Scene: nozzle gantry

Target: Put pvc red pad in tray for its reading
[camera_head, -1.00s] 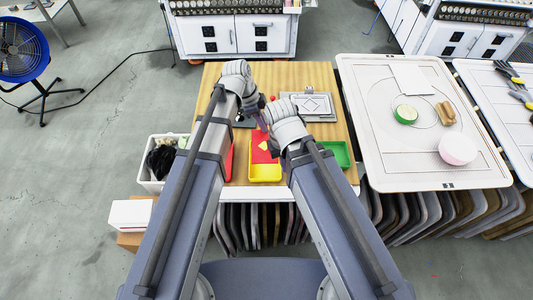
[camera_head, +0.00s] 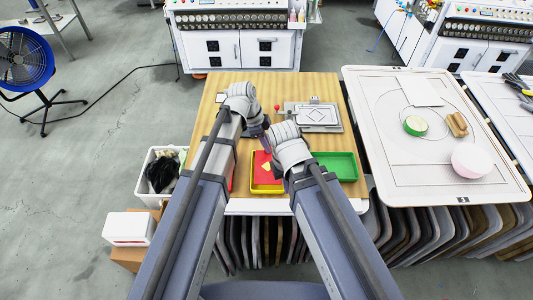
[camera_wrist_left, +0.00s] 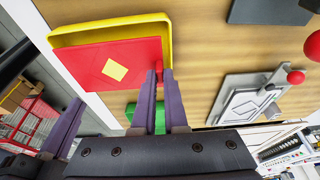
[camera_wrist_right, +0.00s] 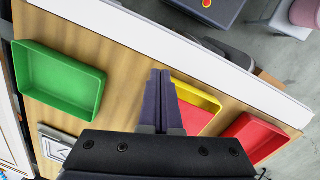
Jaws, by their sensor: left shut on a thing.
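A red pad (camera_head: 264,166) with a yellow diamond lies over the yellow tray (camera_head: 266,187). In the left wrist view the pad (camera_wrist_left: 115,66) covers most of the tray, whose rim (camera_wrist_left: 110,28) shows along its far side. My left gripper (camera_wrist_left: 166,72) is shut on the pad at a small red tab by its edge. I cannot tell whether the pad touches the tray floor. My right gripper (camera_wrist_right: 160,74) is shut and empty beside the yellow tray (camera_wrist_right: 196,96). A green tray (camera_wrist_right: 58,80) and a red tray (camera_wrist_right: 254,136) stand on either side.
A grey fixture plate (camera_head: 313,115) and a red-knobbed lever (camera_head: 277,108) stand farther back on the wooden table. A white bin (camera_head: 160,172) with dark contents is at the left. A pale platen (camera_head: 440,150) with a green roll and a pink-white round tub is at the right.

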